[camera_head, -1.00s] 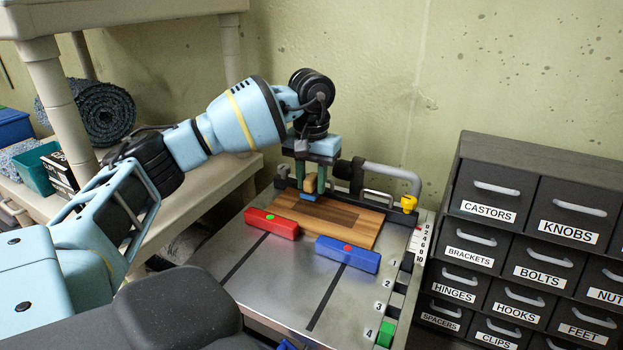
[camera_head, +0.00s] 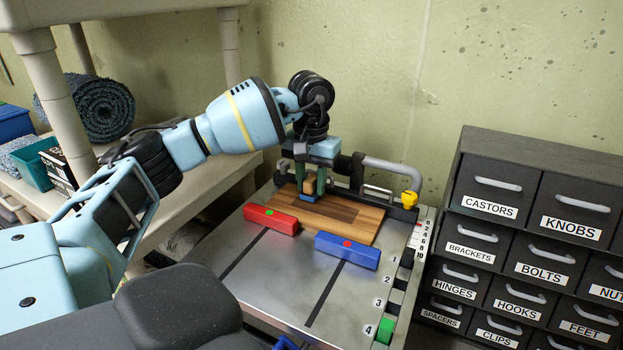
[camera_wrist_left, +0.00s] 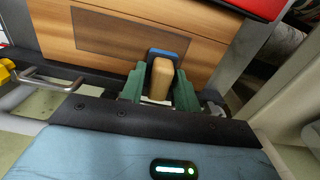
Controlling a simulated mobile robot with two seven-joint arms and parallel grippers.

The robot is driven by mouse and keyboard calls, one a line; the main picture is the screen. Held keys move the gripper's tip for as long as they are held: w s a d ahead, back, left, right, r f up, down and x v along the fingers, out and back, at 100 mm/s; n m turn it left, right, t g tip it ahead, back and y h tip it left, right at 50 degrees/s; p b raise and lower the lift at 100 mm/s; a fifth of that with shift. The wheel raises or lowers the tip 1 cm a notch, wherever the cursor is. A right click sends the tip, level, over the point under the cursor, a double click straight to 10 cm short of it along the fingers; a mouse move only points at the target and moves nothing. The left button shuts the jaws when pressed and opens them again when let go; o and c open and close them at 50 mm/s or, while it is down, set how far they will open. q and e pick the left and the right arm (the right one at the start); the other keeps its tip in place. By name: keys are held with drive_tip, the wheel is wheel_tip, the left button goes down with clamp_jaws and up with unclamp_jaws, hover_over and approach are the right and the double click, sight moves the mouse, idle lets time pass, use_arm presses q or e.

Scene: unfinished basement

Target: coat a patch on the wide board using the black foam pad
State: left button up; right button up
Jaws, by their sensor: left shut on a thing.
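My left gripper (camera_head: 310,183) is shut on the tan wooden handle (camera_head: 310,187) of an applicator, which also shows between the green fingers in the left wrist view (camera_wrist_left: 161,78). The applicator has a blue block (camera_head: 308,197) at its lower end. I cannot make out black foam under it, nor whether it touches the board. The wide wooden board (camera_head: 365,231) lies flat below it, striped in light and mid brown. A darker brown rectangular patch (camera_head: 338,209) shows on the board, also in the left wrist view (camera_wrist_left: 100,35). My right gripper is not in view.
A red bar (camera_head: 271,220) and a blue bar (camera_head: 347,251) lie along the board's near edge. A grey clamp-like bar (camera_head: 392,170) stands behind. Labelled drawers (camera_head: 515,240) are at the right, a shelf (camera_head: 205,190) at the left.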

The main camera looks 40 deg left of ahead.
use_arm(q)
drive_tip(key=shift+f, duration=0.25)
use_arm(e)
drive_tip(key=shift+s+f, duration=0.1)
use_arm(q)
drive_tip(key=shift+s+d+r+p, duration=0.1)
drive_tip(key=shift+s+d+p, duration=0.15)
drive_tip(key=shift+s, duration=0.3)
drive_tip(key=shift+s+d+r+p, duration=0.1)
drive_tip(key=shift+s+p, duration=0.15)
drive_tip(key=shift+s, duration=0.3)
drive_tip(key=shift+s+d, duration=0.3)
drive_tip(key=shift+s, duration=0.5)
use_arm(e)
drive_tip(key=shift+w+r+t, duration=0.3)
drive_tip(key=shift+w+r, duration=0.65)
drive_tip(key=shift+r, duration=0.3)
use_arm(q)
drive_tip(key=shift+d+f, duration=0.1)
